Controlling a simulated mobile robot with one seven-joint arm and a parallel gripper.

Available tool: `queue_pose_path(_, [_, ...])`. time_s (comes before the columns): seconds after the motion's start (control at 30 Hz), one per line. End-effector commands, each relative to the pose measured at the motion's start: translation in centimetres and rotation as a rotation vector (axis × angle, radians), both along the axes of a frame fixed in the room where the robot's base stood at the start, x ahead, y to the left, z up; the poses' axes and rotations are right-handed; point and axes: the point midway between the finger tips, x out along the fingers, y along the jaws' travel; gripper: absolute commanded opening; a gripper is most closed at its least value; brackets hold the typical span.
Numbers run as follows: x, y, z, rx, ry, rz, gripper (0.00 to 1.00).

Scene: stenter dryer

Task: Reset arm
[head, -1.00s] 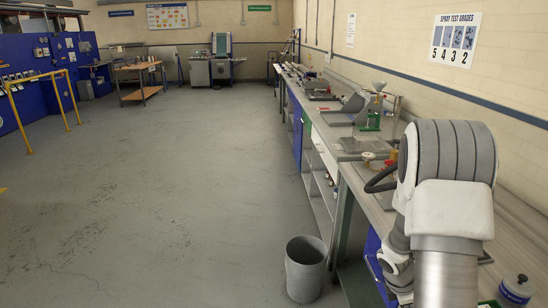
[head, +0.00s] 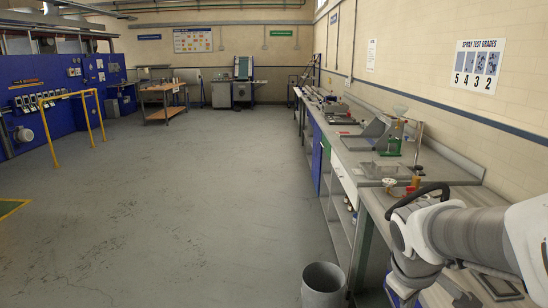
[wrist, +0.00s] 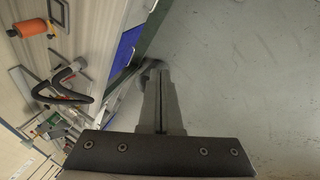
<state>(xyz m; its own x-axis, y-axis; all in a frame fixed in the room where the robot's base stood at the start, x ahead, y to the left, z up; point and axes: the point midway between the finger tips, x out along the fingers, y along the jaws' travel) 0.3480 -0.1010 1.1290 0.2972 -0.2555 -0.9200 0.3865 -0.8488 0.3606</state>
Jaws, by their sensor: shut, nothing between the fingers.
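My gripper (wrist: 155,70) shows in the wrist view as two grey fingers pressed together, shut with nothing between them. It is over the grey floor, just beside the long bench's front edge. In the head view my white and grey arm bends at the lower right, over the near end of the bench (head: 345,165). My gripper cannot be made out there.
A black curved loop (wrist: 62,85) and an orange cylinder (wrist: 28,28) are at the bench in the wrist view. A grey bin (head: 323,288) stands on the floor by the bench. Yellow rails (head: 72,97) stand far left. The middle floor is clear.

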Motion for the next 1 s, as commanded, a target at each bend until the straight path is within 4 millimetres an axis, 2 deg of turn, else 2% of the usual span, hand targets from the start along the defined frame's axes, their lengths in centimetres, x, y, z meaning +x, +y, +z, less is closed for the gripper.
queue_pose_path(0.1, [-1.7,2.0,1.8,0.065,-0.062,-0.072,0.00])
queue_pose_path(0.3, [-4.7,5.1,4.1,0.192,-0.146,-0.191,0.00])
queue_pose_path(0.6, [-8.9,9.1,5.9,0.375,-0.226,-0.323,0.00])
queue_pose_path(0.8, [-10.1,10.0,6.2,0.425,-0.238,-0.356,0.00])
queue_pose_path(1.0, [-10.2,10.1,6.2,0.429,-0.239,-0.360,0.00])
